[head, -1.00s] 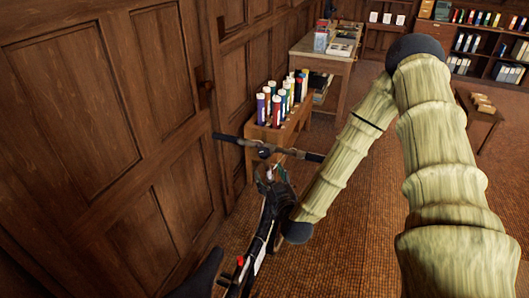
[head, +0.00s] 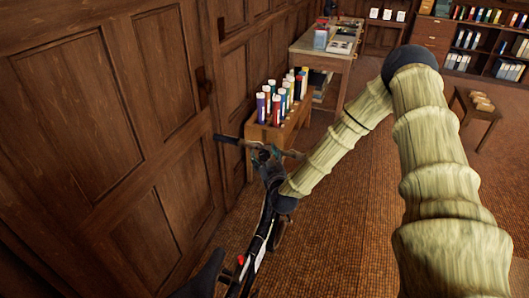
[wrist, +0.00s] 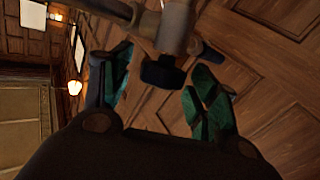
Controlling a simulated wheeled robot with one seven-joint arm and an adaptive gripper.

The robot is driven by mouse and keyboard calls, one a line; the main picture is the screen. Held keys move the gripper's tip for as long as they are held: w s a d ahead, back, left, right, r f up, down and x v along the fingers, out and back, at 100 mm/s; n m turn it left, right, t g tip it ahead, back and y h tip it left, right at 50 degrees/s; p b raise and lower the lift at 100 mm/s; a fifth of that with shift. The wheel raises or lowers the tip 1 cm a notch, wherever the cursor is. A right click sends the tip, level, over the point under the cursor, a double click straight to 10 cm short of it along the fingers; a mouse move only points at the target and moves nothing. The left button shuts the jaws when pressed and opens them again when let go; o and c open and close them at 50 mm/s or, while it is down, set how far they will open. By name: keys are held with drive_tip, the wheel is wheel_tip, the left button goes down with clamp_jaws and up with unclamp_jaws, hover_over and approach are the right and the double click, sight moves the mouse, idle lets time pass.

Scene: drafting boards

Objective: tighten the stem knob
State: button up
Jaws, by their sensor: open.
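A black bicycle (head: 258,238) stands along the panelled wall in the head view, its handlebar (head: 228,139) crossing its front end. In the wrist view a dark round knob (wrist: 160,73) sits at the end of a grey metal stem clamp (wrist: 176,28). My gripper (wrist: 163,66) is open, with one teal finger on each side of the knob. A gap shows between the knob and each finger. In the head view my gripper (head: 264,157) is at the middle of the handlebar, and the knob cannot be made out there.
The wooden wall (head: 150,120) runs close along the left of the bicycle. A wooden rack of coloured tubes (head: 274,136) stands just beyond the handlebar, with a table (head: 316,56) behind it. Open floor (head: 345,235) lies to the right.

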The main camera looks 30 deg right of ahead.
drive_tip(key=shift+w, duration=0.3)
drive_tip(key=shift+c, duration=0.3)
drive_tip(key=c, duration=1)
drive_tip(key=shift+o, duration=0.2)
